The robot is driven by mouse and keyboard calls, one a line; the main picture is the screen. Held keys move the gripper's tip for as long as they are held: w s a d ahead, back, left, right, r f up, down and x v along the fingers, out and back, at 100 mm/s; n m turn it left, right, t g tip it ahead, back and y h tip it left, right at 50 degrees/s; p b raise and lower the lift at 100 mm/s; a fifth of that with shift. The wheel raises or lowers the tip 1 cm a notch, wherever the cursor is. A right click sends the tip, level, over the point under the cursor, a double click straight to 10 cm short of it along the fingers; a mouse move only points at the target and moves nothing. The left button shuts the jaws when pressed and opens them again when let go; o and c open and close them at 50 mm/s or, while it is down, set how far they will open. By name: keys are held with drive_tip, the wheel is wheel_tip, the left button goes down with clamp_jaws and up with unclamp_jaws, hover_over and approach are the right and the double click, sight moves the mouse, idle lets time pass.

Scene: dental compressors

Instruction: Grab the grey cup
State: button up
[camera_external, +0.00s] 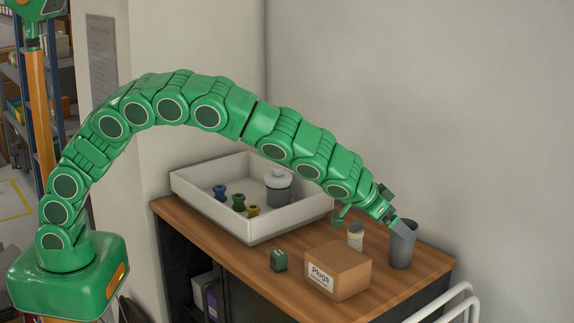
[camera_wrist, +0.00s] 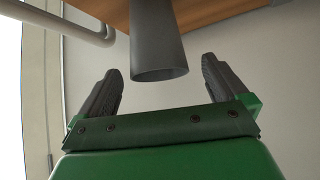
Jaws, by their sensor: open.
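The grey cup (camera_external: 402,246) stands upright near the right end of the wooden tabletop in the external view. In the wrist view the cup (camera_wrist: 157,50) shows upside down, with its round rim between and a little beyond my fingers. My gripper (camera_external: 396,211) is at the cup's upper rim in the external view. In the wrist view my gripper (camera_wrist: 160,85) is open, with one dark finger on each side of the cup and a gap on both sides. It holds nothing.
A cardboard box labelled Plugs (camera_external: 338,270) and a ribbed white container (camera_external: 355,236) stand left of the cup. A white tray (camera_external: 250,229) holds several small parts and a lidded jar. A white rail (camera_external: 448,300) stands at the front right.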

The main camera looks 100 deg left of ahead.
sight(402, 245)
drive_tip(key=shift+w+a+f, duration=0.15)
drive_tip(key=shift+w+f, duration=0.35)
drive_tip(key=shift+f, duration=0.3)
drive_tip(key=shift+w+a+f, duration=0.1)
drive_tip(key=shift+w+f, duration=0.35)
drive_tip(key=shift+f, duration=0.35)
drive_tip(key=shift+w+a+f, duration=0.2)
drive_tip(key=shift+w+f, duration=0.25)
drive_tip(key=c, duration=1)
drive_tip(key=shift+r, duration=0.1)
